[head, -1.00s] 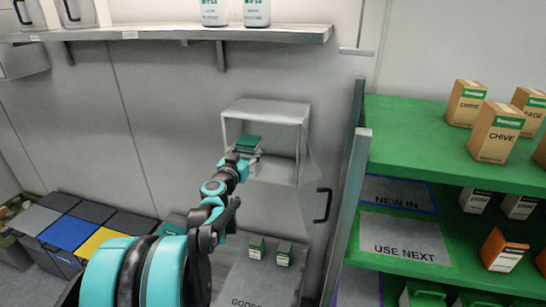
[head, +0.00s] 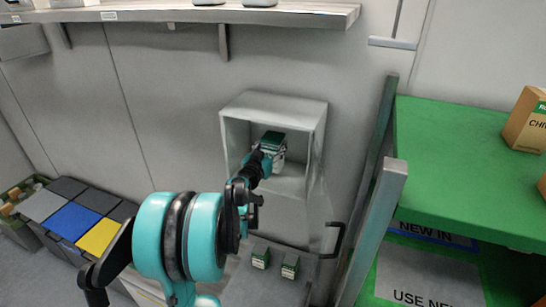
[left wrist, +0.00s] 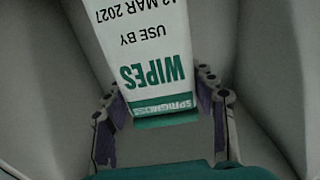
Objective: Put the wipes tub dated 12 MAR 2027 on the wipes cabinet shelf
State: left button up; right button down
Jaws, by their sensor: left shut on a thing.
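The wipes tub (head: 270,139), white with a green lid, is in my left gripper (head: 264,158), inside the opening of the grey wipes cabinet (head: 318,125). In the left wrist view the tub (left wrist: 147,62) appears upside down and reads "WIPES", "USE BY" and a partly cropped "12 MAR 2027". My left gripper's fingers (left wrist: 165,115) are on either side of it. The cabinet's shelf floor (head: 295,185) shows below and right of the tub. I cannot tell whether the tub touches it. My right gripper is not in view.
Two small green-topped tubs (head: 261,259) stand on the grey bench (head: 262,290) below. The cabinet's open door has a black handle (head: 336,240). A green shelf rack (head: 450,150) with a grey post stands at right. A wall shelf (head: 190,14) runs above.

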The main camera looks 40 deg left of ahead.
pick_arm(q)
jog(key=shift+f+b, duration=0.35)
jog(key=shift+f, duration=1.4)
jog(key=shift+f, duration=0.1)
jog(key=o, duration=1.4)
jog(key=shift+o, duration=0.2)
jog(key=shift+r, duration=0.2)
jog(key=v, duration=1.2)
